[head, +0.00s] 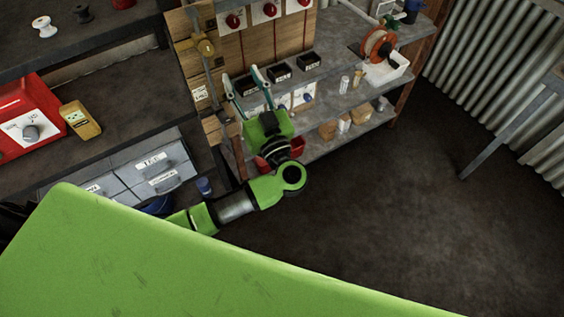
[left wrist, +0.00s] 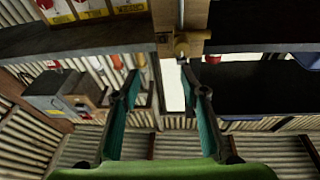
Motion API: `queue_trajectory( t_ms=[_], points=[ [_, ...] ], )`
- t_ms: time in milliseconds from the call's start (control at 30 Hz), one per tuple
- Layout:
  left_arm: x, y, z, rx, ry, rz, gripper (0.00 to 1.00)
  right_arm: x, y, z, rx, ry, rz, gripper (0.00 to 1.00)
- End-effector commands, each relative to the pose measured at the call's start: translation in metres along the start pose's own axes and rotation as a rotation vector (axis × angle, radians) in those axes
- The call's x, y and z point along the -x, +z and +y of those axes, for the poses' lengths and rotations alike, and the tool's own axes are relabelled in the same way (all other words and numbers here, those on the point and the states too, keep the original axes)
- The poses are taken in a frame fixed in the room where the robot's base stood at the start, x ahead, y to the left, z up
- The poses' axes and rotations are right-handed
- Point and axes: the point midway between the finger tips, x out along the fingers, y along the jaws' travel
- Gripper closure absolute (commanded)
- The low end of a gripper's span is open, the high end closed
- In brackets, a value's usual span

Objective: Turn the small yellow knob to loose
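The small yellow knob (head: 205,47) is a brass-yellow fitting on a grey vertical pipe (head: 213,85), fixed to a wooden post. In the left wrist view the knob (left wrist: 182,46) shows at the top, ahead of the fingertips and nearer the right one. My left gripper (head: 243,79) is open and empty, its two teal fingers spread, below and right of the knob and apart from it. It also shows in the left wrist view (left wrist: 160,76). Small white labels (head: 200,94) sit on the post below the knob, too small to read. My right gripper is not in view.
Red switches (head: 234,20) on a wooden panel are right of the post. Shelves with black bins (head: 280,72) and a red-orange reel (head: 377,46) stand further right. A red box (head: 28,125) and a yellow device (head: 80,120) are left. The floor (head: 400,210) is clear.

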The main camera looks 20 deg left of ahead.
Motion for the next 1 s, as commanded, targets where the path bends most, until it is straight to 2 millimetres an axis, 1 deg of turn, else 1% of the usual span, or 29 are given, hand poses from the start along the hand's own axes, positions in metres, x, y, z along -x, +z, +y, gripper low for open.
queue_trajectory(
  t_ms=[33, 100, 167, 267, 433, 667, 867, 1000],
  points=[
    [0.003, 0.016, 0.006, 0.004, 0.029, 0.03, 0.6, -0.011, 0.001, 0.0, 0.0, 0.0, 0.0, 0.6],
    [0.006, 0.028, 0.015, 0.015, 0.079, 0.075, 0.6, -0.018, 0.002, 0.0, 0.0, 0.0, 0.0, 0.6],
    [0.008, 0.033, 0.021, 0.022, 0.113, 0.098, 0.6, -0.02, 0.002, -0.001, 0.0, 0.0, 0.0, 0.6],
    [0.013, 0.048, 0.031, 0.025, 0.17, 0.126, 0.6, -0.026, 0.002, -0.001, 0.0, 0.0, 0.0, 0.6],
    [0.026, 0.079, 0.047, 0.019, 0.277, 0.154, 0.6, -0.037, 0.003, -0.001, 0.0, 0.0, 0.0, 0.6],
    [0.041, 0.113, 0.062, 0.008, 0.386, 0.154, 0.6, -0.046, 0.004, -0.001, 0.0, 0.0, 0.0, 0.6],
    [0.058, 0.149, 0.073, -0.011, 0.484, 0.133, 0.6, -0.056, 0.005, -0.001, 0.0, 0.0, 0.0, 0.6],
    [0.072, 0.177, 0.08, -0.025, 0.551, 0.107, 0.6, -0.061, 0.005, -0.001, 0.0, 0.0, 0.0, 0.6]
  ],
)
